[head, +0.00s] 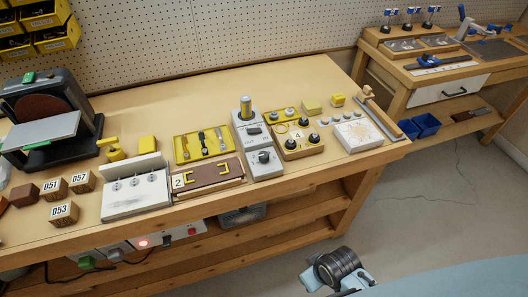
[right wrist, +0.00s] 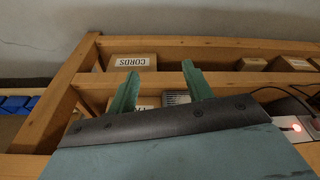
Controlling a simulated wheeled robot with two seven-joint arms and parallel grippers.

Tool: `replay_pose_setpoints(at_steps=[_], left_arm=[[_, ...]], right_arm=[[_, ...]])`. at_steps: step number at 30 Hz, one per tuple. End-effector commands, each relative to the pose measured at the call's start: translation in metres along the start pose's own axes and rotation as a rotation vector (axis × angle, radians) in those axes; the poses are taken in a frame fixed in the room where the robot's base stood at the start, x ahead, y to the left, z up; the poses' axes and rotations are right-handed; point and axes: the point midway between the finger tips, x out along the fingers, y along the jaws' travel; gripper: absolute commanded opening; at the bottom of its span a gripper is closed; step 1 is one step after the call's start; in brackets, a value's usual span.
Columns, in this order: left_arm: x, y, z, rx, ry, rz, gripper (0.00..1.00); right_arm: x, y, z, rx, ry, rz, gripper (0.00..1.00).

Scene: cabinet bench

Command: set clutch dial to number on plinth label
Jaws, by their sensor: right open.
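A grey device (head: 257,143) stands near the middle of the bench. Its front face carries a dark round dial (head: 264,156), and a yellow-banded cylinder (head: 246,108) stands at its back. The number that the dial points to is too small to read. A card reading 2 (head: 178,181) is on the left end of a brown block with yellow brackets (head: 210,174). A card reading 4 (head: 297,134) is on a wooden stand with dark knobs (head: 301,146). In the right wrist view my right gripper (right wrist: 158,86) is open and empty, its green fingers apart. My left gripper is out of view.
A white panel with knobs (head: 358,134) is right of the stand. A yellow tray of tools (head: 203,145) and a white switch box (head: 136,193) are to the left. Numbered wooden blocks (head: 64,213) and a disc sander (head: 52,115) are farther left. The right wrist view shows lower shelves with boxes (right wrist: 131,61).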

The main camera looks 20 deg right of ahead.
Motion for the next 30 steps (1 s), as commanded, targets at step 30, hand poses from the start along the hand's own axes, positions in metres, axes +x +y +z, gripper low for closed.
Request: replay_pose_setpoints(at_steps=[30], left_arm=[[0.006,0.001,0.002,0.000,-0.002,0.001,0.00]], right_arm=[[-0.198,0.005,-0.338,-2.427,-0.004,-0.266,0.50]])
